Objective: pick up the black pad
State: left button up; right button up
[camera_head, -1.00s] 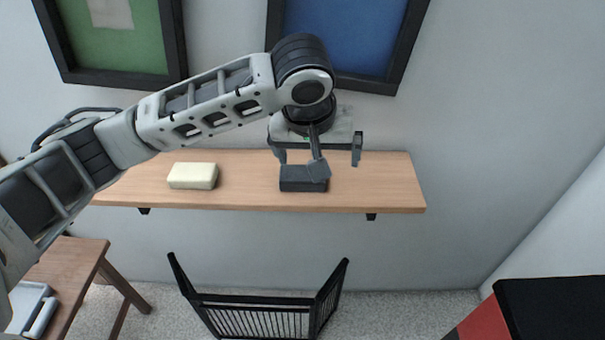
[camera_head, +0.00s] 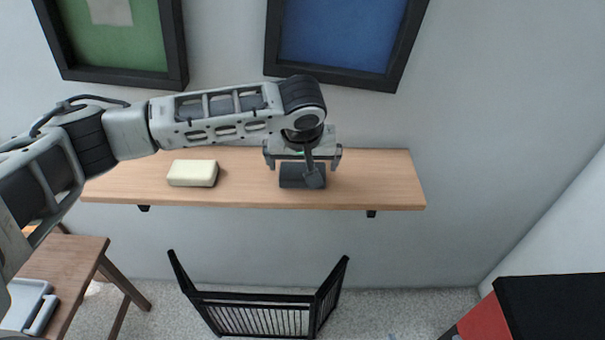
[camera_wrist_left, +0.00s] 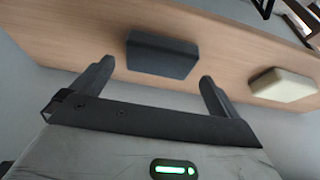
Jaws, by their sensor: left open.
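The black pad (camera_head: 291,177) is a dark, box-shaped block on the wooden wall shelf (camera_head: 375,182). Part of it is hidden behind my left wrist in the head view. My left gripper (camera_head: 303,165) is open at the pad, its fingers spread wider than the pad. In the left wrist view, the pad (camera_wrist_left: 162,55) lies ahead of the gap between the open fingertips (camera_wrist_left: 158,72), and nothing is held. My right gripper is not in view.
A cream block (camera_head: 193,173) lies on the shelf left of the pad; the shelf's right part is bare. Framed green (camera_head: 115,40) and blue (camera_head: 340,35) panels hang above. A black rack-like chair (camera_head: 262,305) stands below, and a wooden stool (camera_head: 70,265) is at lower left.

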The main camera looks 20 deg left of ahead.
aim_at(302, 171)
pick_arm(q)
jog(key=x, duration=0.4)
jog(key=shift+w+f, duration=0.1)
jog(key=shift+w, duration=0.05)
jog(key=c, duration=0.7)
